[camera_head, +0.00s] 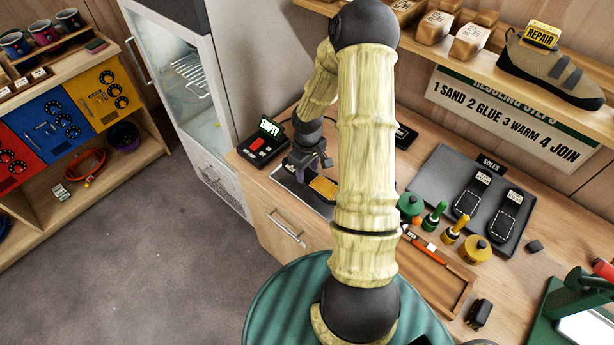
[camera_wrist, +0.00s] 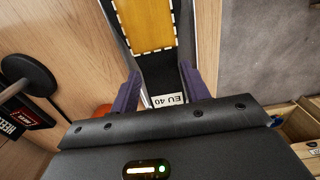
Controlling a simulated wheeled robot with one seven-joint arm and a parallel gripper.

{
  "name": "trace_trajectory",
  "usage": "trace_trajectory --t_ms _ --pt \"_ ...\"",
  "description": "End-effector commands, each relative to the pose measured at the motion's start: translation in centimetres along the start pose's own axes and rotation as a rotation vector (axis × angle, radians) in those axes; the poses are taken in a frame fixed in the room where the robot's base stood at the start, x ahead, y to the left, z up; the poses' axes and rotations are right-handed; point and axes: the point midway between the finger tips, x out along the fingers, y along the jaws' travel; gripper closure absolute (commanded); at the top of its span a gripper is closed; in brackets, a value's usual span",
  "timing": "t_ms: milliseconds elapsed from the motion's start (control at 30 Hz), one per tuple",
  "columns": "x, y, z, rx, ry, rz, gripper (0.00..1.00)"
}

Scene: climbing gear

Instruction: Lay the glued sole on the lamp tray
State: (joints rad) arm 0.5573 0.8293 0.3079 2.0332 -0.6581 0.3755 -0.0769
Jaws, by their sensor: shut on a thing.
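The glued sole shows in the wrist view as a dark strip with a yellow, dash-edged patch (camera_wrist: 148,25) and a white EU 40 label at its near end. My gripper (camera_wrist: 163,84) is shut on this labelled end, one purple finger on each side. In the head view my gripper (camera_head: 312,161) is above the counter's left end, and the sole's yellow patch (camera_head: 323,187) shows just below it. A dark, pale-edged tray (camera_head: 289,180), which looks like the lamp tray, lies under the sole. My arm hides part of it. I cannot tell whether the sole touches it.
A grey mat (camera_head: 440,172) with two dark soles, bottles and a wooden tool tray (camera_head: 458,290) are to the right. A glass-door cabinet (camera_head: 185,85) stands left; the floor there is clear.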

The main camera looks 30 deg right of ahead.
Motion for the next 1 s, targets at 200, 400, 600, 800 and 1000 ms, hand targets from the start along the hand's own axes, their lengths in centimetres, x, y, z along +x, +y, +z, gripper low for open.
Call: trace_trajectory --t_ms 200,400,600,800,1000 --pt "2.4 0.0 0.1 0.001 -0.004 -0.002 0.86" --pt "3.7 0.3 0.3 0.008 -0.001 0.0 0.86" --pt "3.7 0.7 0.5 0.017 -0.001 0.0 0.86" --pt "3.9 0.3 0.3 0.009 -0.001 0.0 0.32" --pt "3.9 0.0 0.1 0.001 -0.001 -0.001 0.32"
